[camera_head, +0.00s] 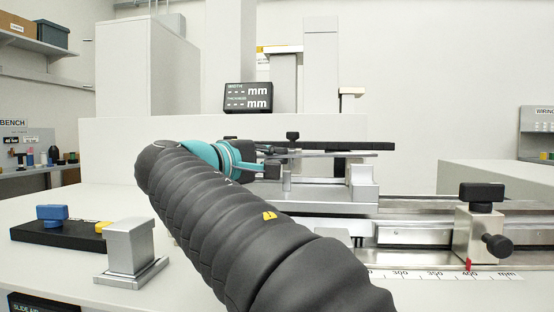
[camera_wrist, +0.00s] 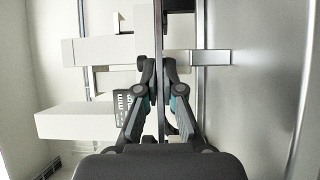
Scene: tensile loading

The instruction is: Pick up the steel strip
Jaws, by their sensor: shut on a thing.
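The steel strip shows in the wrist view as a thin grey bar (camera_wrist: 158,28) running up between the fingertips of my gripper (camera_wrist: 158,68). My gripper is shut on it, one finger on each side. In the head view my gripper (camera_head: 268,168) is at the middle, partly hidden by my own arm. The strip appears there as a thin, nearly level grey piece (camera_head: 325,154) reaching right from the gripper. Its gripped part is hidden, and I cannot tell whether it touches the supports below.
A metal fixture (camera_head: 362,184) stands just below and right of the gripper. A rail with a clamp block (camera_head: 478,232) lies at right, beside a millimetre scale (camera_head: 440,275). A metal block (camera_head: 131,247) and a black tray (camera_head: 62,234) sit at left. A display (camera_head: 248,97) stands behind.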

